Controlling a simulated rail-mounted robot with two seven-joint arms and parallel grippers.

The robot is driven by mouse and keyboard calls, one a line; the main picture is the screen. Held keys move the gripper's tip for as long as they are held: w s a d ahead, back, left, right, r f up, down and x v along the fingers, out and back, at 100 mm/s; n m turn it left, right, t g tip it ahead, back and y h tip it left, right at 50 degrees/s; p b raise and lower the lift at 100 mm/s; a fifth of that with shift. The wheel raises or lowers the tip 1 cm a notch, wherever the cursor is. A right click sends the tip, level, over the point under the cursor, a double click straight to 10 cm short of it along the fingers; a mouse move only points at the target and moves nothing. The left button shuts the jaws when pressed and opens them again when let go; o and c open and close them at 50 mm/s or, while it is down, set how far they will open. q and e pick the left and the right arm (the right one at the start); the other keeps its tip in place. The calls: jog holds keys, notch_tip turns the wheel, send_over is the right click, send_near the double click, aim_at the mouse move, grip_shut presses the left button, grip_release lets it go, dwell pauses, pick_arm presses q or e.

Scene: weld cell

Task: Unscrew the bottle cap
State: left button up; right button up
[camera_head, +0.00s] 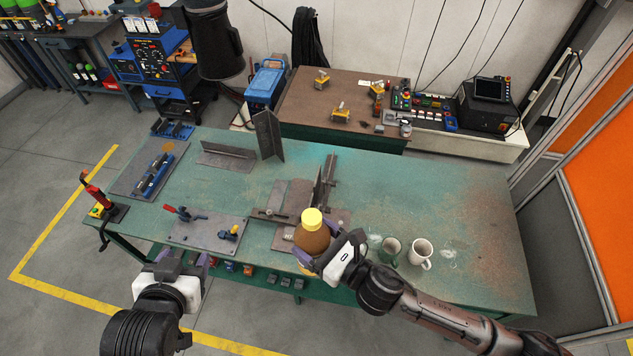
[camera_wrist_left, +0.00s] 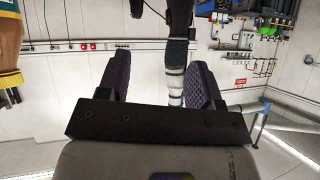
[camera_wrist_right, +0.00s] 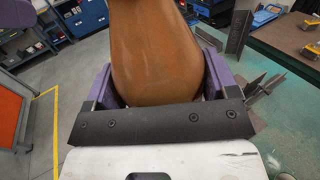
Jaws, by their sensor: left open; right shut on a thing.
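A brown bottle (camera_head: 311,240) with a yellow cap (camera_head: 312,218) is held upright above the front edge of the green table. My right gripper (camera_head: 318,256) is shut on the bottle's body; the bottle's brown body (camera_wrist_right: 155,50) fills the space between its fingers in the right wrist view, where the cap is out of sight. The cap is on the bottle. My left gripper (camera_head: 183,262) is open and empty, left of the bottle and apart from it. In the left wrist view the space between its fingers (camera_wrist_left: 160,80) is empty, and part of the bottle (camera_wrist_left: 10,45) shows at the left edge.
The green table (camera_head: 475,220) carries a white mug (camera_head: 420,253), a green mug (camera_head: 390,250), metal plates and a red-handled clamp (camera_head: 184,213). A red tool on a stand (camera_head: 97,195) is at the left corner. A brown table (camera_head: 300,92) stands behind.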

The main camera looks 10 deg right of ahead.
pick_arm(q)
jog(key=w+d+r+m+t+h, duration=0.1)
jog(key=w+d+r, duration=0.15)
jog(key=r, duration=0.45)
jog(key=w+d+r+m+t+h, duration=0.1)
jog(key=d+r+m+t, duration=0.1)
jog(key=d+r, duration=0.35)
jog(key=w+d+r+m+t+h, duration=0.1)
jog(key=w+r, duration=0.1)
jog(key=r, duration=0.7)
jog(key=s+d+r+m+g+h, duration=0.1)
jog(key=d+r+m+h, duration=0.3)
jog(key=d+r+m, duration=0.65)
jog(key=m+g+y, duration=0.8)
jog(key=m+g, duration=0.6)
jog(key=m, duration=0.7)
send_over(316, 215)
jog(key=shift+n, duration=0.25)
jog(key=f, duration=2)
jog(key=shift+w+d, duration=0.15)
jog(key=shift+w, duration=0.05)
jog(key=m, duration=0.3)
jog(key=shift+s+g, duration=0.3)
jog(key=m, duration=0.3)
jog(key=shift+m, duration=0.4)
jog(key=shift+f, duration=4)
